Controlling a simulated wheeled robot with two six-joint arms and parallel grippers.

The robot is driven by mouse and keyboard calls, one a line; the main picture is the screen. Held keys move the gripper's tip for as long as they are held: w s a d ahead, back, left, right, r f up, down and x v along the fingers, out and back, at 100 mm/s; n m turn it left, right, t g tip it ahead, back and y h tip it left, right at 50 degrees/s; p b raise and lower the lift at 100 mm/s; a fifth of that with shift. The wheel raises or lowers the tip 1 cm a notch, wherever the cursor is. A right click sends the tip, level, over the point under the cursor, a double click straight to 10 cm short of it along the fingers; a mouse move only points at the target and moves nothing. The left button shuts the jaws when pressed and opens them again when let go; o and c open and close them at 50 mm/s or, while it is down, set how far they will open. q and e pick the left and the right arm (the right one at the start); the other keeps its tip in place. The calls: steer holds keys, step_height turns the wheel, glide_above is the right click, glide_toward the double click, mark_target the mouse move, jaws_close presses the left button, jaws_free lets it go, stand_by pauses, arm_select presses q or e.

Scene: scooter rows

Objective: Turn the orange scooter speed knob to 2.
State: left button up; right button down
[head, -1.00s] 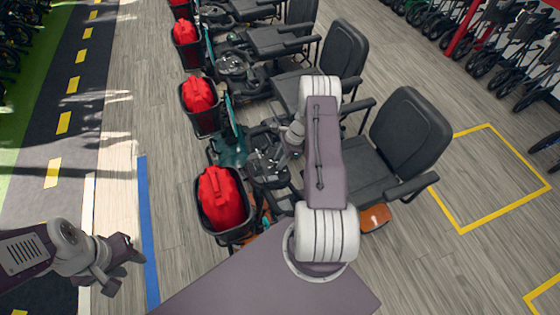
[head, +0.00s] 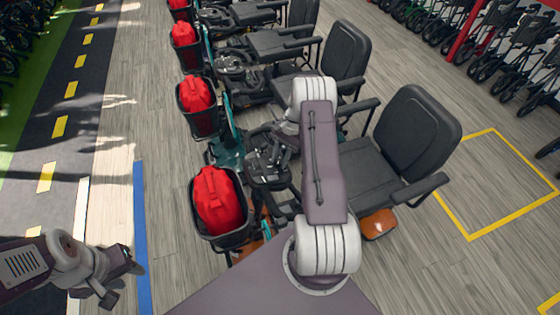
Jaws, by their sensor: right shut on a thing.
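The orange scooter (head: 377,224) is the nearest in the row, with a black seat, black armrests and a black front basket holding a red bag. Its dark handlebar and console (head: 268,168) lie between basket and seat. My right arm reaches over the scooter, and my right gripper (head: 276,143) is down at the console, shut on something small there. The speed knob itself is hidden by the gripper and wrist; its setting cannot be read. My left gripper (head: 122,268) hangs over the floor at the lower left, away from the scooter; its jaw opening is unclear.
More scooters with red bags (head: 195,93) stand close behind in a row. A blue floor line (head: 141,230) and a dark lane run along the left. Bare floor and a yellow marked box (head: 505,213) lie to the right.

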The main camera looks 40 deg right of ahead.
steer(key=shift+n, duration=0.6)
steer(key=shift+r+n+b, duration=0.1)
steer(key=shift+n+b, duration=0.2)
steer(key=c, duration=1.1)
jaws_free()
steer(key=b+v, duration=0.2)
steer(key=v, duration=0.7)
steer(key=shift+w+a+r, duration=0.1)
steer(key=shift+w+a, duration=0.05)
